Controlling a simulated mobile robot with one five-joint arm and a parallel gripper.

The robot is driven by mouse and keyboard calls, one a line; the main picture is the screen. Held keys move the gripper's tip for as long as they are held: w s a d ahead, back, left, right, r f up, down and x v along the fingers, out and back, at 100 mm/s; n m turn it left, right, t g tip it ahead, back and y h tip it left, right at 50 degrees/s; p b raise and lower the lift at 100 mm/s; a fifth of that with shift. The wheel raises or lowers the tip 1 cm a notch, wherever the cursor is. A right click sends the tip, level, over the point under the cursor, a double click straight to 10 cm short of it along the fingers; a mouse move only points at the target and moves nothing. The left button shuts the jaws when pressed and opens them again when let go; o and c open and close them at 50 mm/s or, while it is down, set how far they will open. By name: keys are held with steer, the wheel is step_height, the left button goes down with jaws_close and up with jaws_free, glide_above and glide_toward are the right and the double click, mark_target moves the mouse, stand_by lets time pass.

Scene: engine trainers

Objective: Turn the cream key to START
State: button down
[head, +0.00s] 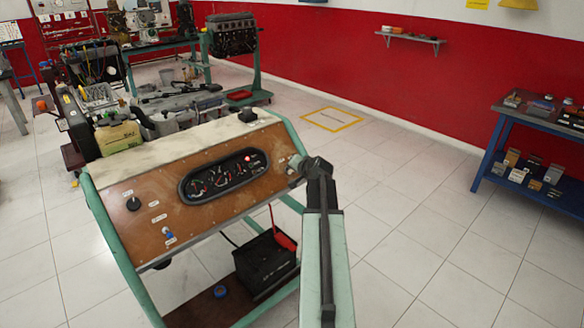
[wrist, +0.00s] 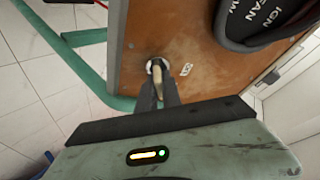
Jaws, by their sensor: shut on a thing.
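The cream key (wrist: 157,70) is in the brown panel (wrist: 190,35) in the wrist view, set in a pale round switch. My gripper (wrist: 158,85) is shut on the key, with a dark finger on each side of it. In the head view my gripper (head: 298,168) is at the right end of the panel (head: 150,222), beside the gauge cluster (head: 222,176). A red light glows on the cluster. A small white label (wrist: 186,69) is just right of the key in the wrist view; its text is too small to read. My fingers hide much of the key.
A black battery (head: 265,262) with a red clamp stands under the panel on the green frame (head: 112,255). A black knob (head: 133,203) and a blue switch (head: 168,233) are on the panel's left. A blue table (head: 500,145) stands far right. The floor between is clear.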

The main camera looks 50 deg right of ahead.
steer(key=shift+w+m+g+p, duration=0.15)
steer(key=shift+m+g+p, duration=0.25)
steer(key=shift+m, duration=0.8)
steer(key=c, duration=1.5)
jaws_free()
steer(key=shift+a, duration=0.1)
steer(key=p+v, duration=0.4)
steer(key=v, duration=0.3)
steer(key=shift+s+a+r, duration=0.2)
steer(key=shift+s, duration=0.1)
